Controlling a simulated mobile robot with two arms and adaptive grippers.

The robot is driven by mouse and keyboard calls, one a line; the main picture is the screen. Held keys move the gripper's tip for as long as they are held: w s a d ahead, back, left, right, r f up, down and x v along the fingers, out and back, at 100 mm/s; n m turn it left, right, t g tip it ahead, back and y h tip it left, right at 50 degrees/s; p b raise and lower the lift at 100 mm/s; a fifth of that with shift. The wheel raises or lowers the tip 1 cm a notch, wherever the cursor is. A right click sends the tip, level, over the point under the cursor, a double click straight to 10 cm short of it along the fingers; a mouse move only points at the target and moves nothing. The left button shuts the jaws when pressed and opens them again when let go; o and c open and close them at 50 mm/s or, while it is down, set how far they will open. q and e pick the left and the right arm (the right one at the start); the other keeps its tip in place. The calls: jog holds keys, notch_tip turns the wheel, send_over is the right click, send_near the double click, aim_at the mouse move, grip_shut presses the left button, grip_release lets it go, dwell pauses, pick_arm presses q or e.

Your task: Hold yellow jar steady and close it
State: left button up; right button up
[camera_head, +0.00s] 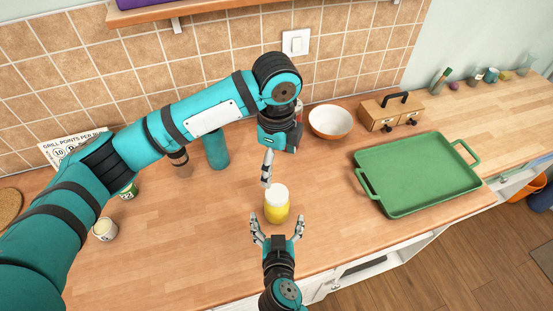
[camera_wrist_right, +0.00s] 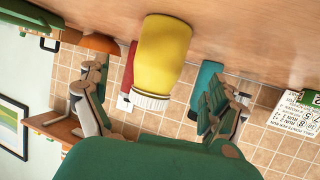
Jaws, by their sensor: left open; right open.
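The yellow jar (camera_head: 276,209) stands upright on the wooden counter, with its white lid (camera_head: 277,192) resting on top; I cannot tell how tightly it sits. In the right wrist view, which is upside down, the jar (camera_wrist_right: 163,52) and ribbed lid (camera_wrist_right: 150,101) show between the spread fingers. My right gripper (camera_head: 277,226) is open at the jar's near side, its fingertips close to the jar but not closed on it. My left gripper (camera_head: 267,170) is open and empty, pointing down just above and behind the lid, seen nearly edge-on.
A green tray (camera_head: 418,174) lies to the right. A teal cylinder (camera_head: 216,150) and a small can (camera_head: 105,229) are on the left. The counter around the jar is clear.

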jog(key=v, duration=0.5)
jog(key=shift+s, duration=0.1)
dwell(0.4)
